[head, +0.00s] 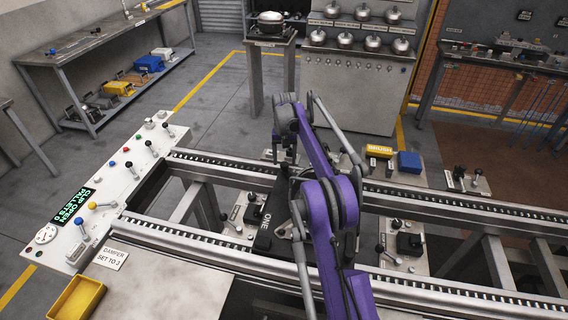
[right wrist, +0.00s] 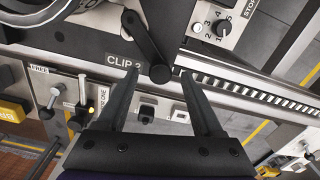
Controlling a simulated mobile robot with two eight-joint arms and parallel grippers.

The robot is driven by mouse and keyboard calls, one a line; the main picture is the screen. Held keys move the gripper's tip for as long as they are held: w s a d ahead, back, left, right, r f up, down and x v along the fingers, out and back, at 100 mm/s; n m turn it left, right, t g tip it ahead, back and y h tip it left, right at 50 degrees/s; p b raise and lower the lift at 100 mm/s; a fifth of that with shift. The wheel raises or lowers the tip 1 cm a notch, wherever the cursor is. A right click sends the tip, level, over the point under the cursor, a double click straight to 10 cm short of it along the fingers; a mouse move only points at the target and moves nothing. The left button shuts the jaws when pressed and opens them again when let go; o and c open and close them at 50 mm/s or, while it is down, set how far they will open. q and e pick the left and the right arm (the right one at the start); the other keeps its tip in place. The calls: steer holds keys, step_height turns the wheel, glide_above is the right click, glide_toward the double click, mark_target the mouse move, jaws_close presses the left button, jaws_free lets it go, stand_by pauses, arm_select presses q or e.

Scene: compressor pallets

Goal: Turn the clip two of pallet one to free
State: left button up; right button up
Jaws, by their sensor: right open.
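In the right wrist view, the clip two lever (right wrist: 147,45) is a black handle with a round knob at its lower end, beside the label "CLIP 2" (right wrist: 124,63). My right gripper (right wrist: 160,88) is open, its fingers to either side of the knob, with nothing held between them. I cannot tell whether a finger touches the lever. A "FREE" label (right wrist: 39,70) shows at the left. In the head view, pallet one (head: 265,222) carries the word "ONE" on a dark part; my purple right arm hides much of it. My left gripper is not in view.
Conveyor rails (head: 440,205) run across the station. A control panel (head: 105,195) with coloured knobs and a green display stands at the left, with a yellow tray (head: 77,299) in front. In the wrist view, a numbered dial (right wrist: 222,28) sits right of the lever.

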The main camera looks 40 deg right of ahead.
steer(key=shift+f, duration=0.85)
jaws_close()
stand_by(0.8)
